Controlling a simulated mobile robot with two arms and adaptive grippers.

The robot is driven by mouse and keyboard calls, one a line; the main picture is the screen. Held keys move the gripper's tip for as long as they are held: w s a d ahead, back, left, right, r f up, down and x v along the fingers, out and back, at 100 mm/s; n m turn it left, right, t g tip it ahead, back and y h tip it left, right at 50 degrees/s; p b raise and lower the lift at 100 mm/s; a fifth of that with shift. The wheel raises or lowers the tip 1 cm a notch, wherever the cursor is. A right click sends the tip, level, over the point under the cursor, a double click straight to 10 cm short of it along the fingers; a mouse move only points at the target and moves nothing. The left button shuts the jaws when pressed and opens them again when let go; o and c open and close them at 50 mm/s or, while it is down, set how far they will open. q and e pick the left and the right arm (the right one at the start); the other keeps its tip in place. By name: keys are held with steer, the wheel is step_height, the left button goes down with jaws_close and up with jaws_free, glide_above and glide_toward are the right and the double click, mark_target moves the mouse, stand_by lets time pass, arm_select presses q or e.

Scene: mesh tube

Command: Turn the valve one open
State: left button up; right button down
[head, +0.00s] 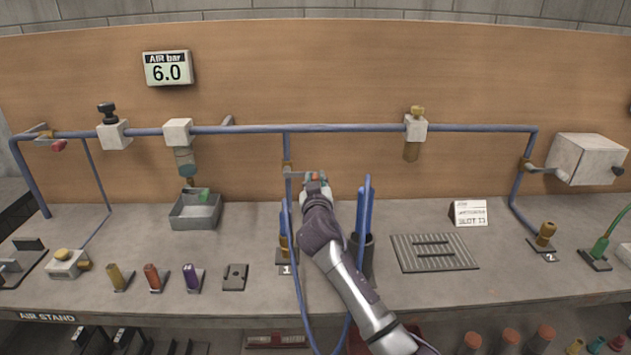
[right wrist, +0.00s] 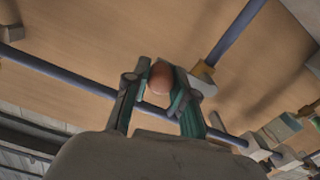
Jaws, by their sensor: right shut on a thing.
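Valve one (head: 288,168) sits on the middle drop pipe, above the plate marked 1 (head: 287,269). Its lever (head: 298,175) points right, across the pipe, toward my right gripper (head: 318,178). In the right wrist view, a rounded reddish-brown handle end (right wrist: 160,77) sits between the two green-and-grey fingers of the gripper (right wrist: 158,84). The gripper is shut on this handle. In the head view the fingers and wrist hide most of the handle. My left gripper is not in view.
The blue air pipe (head: 360,127) runs along the back board. A gauge (head: 167,68) reads 6.0. A blue upright tube (head: 364,215) and a dark holder stand just right of my forearm. A blue hose loops below plate 1. A ribbed plate (head: 434,252) lies further right.

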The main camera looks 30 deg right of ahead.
steer(key=r+n+p, duration=0.1)
steer(key=n, duration=0.1)
steer(key=r+n+p, duration=0.1)
steer(key=p, duration=0.1)
steer(key=shift+w+a+r+n, duration=0.1)
steer(key=shift+a+r+n, duration=0.1)
steer(key=shift+r+n, duration=0.2)
steer(key=w+a+r+n+p, duration=0.3)
steer(key=a+n+p, duration=0.3)
steer(key=n, duration=0.8)
steer(key=shift+w+r+p, duration=0.4)
steer(key=shift+r+p, duration=0.35)
steer(key=shift+p, duration=0.2)
steer(key=shift+a, duration=0.15)
steer(key=c, duration=0.9)
jaws_free()
steer(key=shift+c, duration=0.2)
